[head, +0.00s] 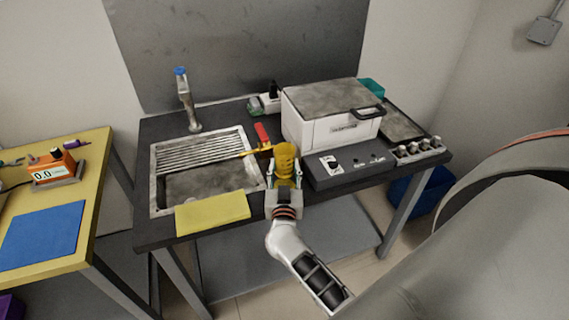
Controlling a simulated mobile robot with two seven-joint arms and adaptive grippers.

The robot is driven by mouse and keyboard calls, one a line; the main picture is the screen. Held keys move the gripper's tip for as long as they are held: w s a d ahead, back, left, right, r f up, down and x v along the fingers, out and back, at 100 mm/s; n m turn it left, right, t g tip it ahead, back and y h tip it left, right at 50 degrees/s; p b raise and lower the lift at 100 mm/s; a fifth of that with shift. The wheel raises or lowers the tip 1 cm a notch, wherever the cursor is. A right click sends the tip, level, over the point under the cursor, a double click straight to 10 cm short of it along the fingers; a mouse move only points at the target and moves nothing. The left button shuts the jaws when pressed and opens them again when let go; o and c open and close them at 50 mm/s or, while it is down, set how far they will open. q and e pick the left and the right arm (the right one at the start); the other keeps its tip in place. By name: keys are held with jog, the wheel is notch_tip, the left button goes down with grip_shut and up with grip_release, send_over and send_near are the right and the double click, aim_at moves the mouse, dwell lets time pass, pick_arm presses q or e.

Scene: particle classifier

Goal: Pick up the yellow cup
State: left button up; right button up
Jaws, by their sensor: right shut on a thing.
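The yellow cup (286,158) is between the fingers of my right gripper (285,178), near the front edge of the dark bench, between the sink and the white machine. My right gripper is shut on the cup. Its fingers lie on either side of the cup's lower part, which they and the gripper body partly hide. I cannot tell whether the cup touches the bench. My left gripper is not in view.
The sink (160,197) with a grate and a yellow cloth (213,213) lies to the left. A red-handled tool (262,135) lies behind the cup. The white machine (325,132) stands close on the right. A yellow table (83,217) is at far left.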

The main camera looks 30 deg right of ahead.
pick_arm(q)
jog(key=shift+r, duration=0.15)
pick_arm(e)
jog(key=shift+r, duration=0.2)
jog(key=shift+r+p, duration=1.45)
jog(key=shift+r, duration=1.45)
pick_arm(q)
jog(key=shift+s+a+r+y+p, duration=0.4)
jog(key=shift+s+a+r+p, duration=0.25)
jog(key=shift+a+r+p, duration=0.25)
pick_arm(e)
notch_tip(320, 180, up, 4)
jog(key=shift+f, duration=0.15)
